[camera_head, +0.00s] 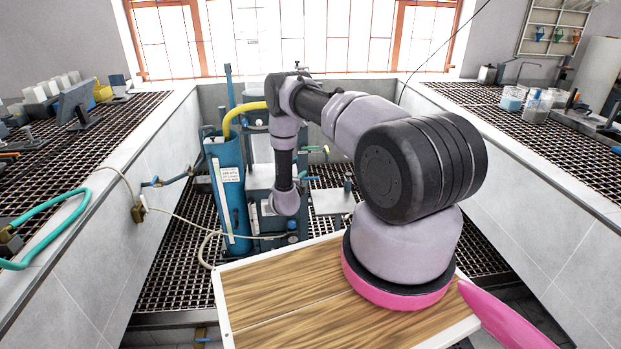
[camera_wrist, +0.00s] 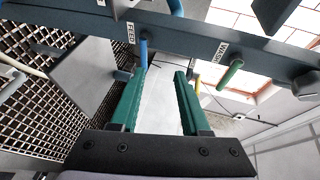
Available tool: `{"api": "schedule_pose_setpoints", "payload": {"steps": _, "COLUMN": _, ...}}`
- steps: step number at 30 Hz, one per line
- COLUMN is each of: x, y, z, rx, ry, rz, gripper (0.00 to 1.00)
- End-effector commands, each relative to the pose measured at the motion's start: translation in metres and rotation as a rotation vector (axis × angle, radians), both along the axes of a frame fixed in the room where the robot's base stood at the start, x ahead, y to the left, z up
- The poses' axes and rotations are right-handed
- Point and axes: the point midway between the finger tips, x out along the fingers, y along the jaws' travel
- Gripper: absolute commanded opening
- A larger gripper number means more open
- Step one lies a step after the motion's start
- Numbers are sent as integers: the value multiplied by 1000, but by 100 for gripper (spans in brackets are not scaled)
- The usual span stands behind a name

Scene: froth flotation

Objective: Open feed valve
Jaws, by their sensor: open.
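The blue feed valve handle (camera_wrist: 144,54), beside a white FEED label (camera_wrist: 131,33), hangs from a dark bar in the wrist view. My gripper (camera_wrist: 160,73) shows there with two green fingers apart and nothing between them. The blue handle's lower end appears just beyond the left fingertip; I cannot tell whether they touch. In the head view my arm reaches into the flotation rig, and its wrist hides the fingers. A blue lever (camera_head: 312,178) shows there right of my wrist; I cannot tell if it is the feed handle.
A green handle (camera_wrist: 230,73) sits beside the WASH label (camera_wrist: 222,48). A grey plate (camera_wrist: 82,74) stands left of my fingers. A blue column (camera_head: 228,190) with a yellow hose (camera_head: 241,112) stands left of my arm. Tiled counters flank the rig.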

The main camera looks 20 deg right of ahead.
Motion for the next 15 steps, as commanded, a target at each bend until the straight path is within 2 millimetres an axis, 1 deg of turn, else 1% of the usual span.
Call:
{"api": "schedule_pose_setpoints", "payload": {"steps": 1, "x": -9, "y": -1, "z": -14, "rx": -8, "ry": -5, "rz": -6, "gripper": 46}}
{"api": "schedule_pose_setpoints", "payload": {"steps": 3, "x": -16, "y": -2, "z": -23, "rx": -16, "ry": -17, "rz": -10, "gripper": 46}}
{"api": "schedule_pose_setpoints", "payload": {"steps": 6, "x": -19, "y": -5, "z": -29, "rx": -21, "ry": -24, "rz": -14, "gripper": 46}}
{"api": "schedule_pose_setpoints", "payload": {"steps": 8, "x": -17, "y": -7, "z": -31, "rx": -21, "ry": -27, "rz": -15, "gripper": 46}}
{"api": "schedule_pose_setpoints", "payload": {"steps": 11, "x": -7, "y": -15, "z": -32, "rx": -21, "ry": -28, "rz": -15, "gripper": 46}}
{"api": "schedule_pose_setpoints", "payload": {"steps": 15, "x": 13, "y": -32, "z": -37, "rx": -20, "ry": -29, "rz": -16, "gripper": 46}}
